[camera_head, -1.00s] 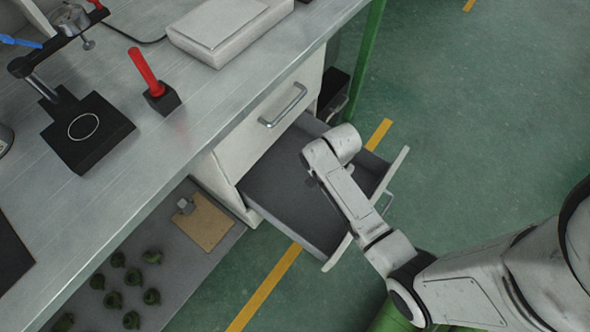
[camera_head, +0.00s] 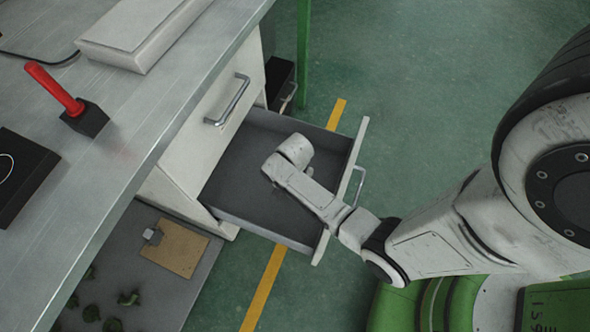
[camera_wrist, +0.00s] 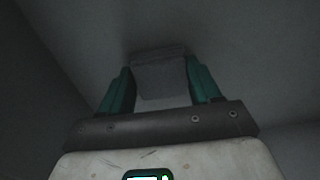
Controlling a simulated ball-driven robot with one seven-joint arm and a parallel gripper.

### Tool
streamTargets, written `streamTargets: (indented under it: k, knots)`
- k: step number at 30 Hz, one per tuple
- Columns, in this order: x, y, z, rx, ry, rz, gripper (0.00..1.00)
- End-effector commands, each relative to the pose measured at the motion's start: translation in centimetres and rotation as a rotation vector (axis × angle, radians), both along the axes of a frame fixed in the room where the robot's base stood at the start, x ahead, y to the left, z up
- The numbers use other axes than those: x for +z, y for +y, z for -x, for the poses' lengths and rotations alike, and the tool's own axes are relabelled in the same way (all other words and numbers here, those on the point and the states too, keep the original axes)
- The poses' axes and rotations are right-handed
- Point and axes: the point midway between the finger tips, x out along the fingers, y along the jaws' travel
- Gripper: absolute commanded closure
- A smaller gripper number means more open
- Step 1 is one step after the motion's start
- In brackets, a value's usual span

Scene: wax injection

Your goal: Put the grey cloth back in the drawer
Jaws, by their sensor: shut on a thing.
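The lower drawer (camera_head: 245,178) stands pulled open under the bench, and its grey inside looks bare where I can see it. My arm reaches over its front panel, with the wrist over the drawer. My gripper (camera_wrist: 158,72) shows in the wrist view, its two teal fingers shut on the grey cloth (camera_wrist: 161,80), which spans the space between them. Dark grey surfaces, like the drawer's inside, surround the fingers there. The wrist hides the fingers and the cloth in the head view. I cannot tell whether the cloth touches the drawer floor.
A closed upper drawer with a metal handle (camera_head: 228,100) sits above the open one. The metal bench top (camera_head: 130,125) holds a red-handled tool (camera_head: 55,90) and a pale box (camera_head: 140,35). A lower shelf carries a clipboard (camera_head: 175,248). Green floor lies clear beyond the drawer.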

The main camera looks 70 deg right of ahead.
Motion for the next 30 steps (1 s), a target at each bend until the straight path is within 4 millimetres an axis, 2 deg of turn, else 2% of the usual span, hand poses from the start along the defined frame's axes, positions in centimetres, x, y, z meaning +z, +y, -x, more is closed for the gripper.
streamTargets:
  k: [10,11,18,26,30]
  knots:
    - [-0.3,0.0,-0.1,0.001,-0.001,0.001,0.76]
    - [-0.3,0.0,-0.1,0.001,-0.001,0.001,0.36]
    - [-0.3,0.0,0.0,0.001,-0.001,0.000,0.14]
    - [-0.2,0.0,-0.1,0.001,-0.001,0.001,0.12]
    - [1.0,0.0,-0.1,0.001,-0.003,0.001,0.12]
